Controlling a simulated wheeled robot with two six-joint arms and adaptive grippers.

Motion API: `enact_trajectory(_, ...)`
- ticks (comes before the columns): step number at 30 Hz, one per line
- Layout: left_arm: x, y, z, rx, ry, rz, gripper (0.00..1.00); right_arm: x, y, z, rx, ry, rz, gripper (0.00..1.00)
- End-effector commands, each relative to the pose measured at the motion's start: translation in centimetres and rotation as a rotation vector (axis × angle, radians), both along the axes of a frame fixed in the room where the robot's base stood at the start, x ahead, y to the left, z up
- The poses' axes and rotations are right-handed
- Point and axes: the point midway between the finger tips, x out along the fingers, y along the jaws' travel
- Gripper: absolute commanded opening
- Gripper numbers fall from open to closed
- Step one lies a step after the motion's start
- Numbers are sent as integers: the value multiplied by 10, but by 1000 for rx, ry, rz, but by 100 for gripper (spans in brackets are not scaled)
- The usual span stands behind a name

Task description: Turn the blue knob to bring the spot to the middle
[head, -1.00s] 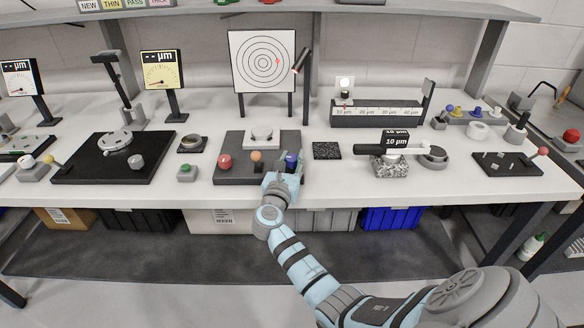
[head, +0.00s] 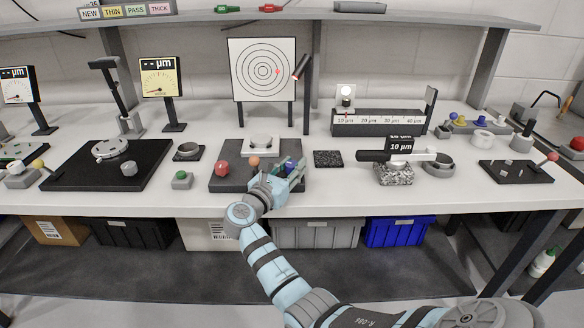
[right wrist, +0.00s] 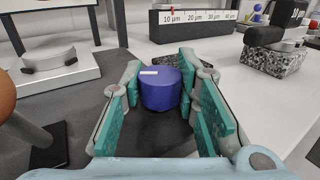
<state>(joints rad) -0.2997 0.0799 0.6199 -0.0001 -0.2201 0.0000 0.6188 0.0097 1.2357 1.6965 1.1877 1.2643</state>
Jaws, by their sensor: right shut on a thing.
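The blue knob (head: 290,167) stands on the right part of the dark fixture base (head: 228,184). In the right wrist view the knob (right wrist: 160,92) is upright, with a white mark on top, between the two teal finger pads. My right gripper (head: 289,171) is shut on it and partly hides it in the head view. The white target board (head: 240,92) with black rings stands behind the fixture. Its red spot (head: 277,71) lies right of the middle, about level with it. My left gripper is not in view.
A red knob (head: 222,168) and an orange knob (head: 254,161) stand left of the blue one. The white mirror mount (head: 260,146) sits behind them. A dark speckled plate (head: 328,159) lies close on the right. A green button (head: 181,179) is at the left.

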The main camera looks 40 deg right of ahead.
Motion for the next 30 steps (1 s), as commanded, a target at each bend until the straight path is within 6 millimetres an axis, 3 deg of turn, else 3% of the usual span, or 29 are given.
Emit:
enact_trajectory(1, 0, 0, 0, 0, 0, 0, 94, 0, 0, 0, 1, 0, 0, 33)
enact_trajectory(4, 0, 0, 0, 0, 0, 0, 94, 0, 0, 0, 1, 0, 0, 49)
enact_trajectory(14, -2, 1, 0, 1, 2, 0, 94, -1, 3, -1, 1, 0, 2, 49)
enact_trajectory(24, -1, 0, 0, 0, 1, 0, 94, -25, 62, -2, 4, 1, 2, 49)
enact_trajectory(30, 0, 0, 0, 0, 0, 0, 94, -29, 69, -1, 1, 1, 0, 49)
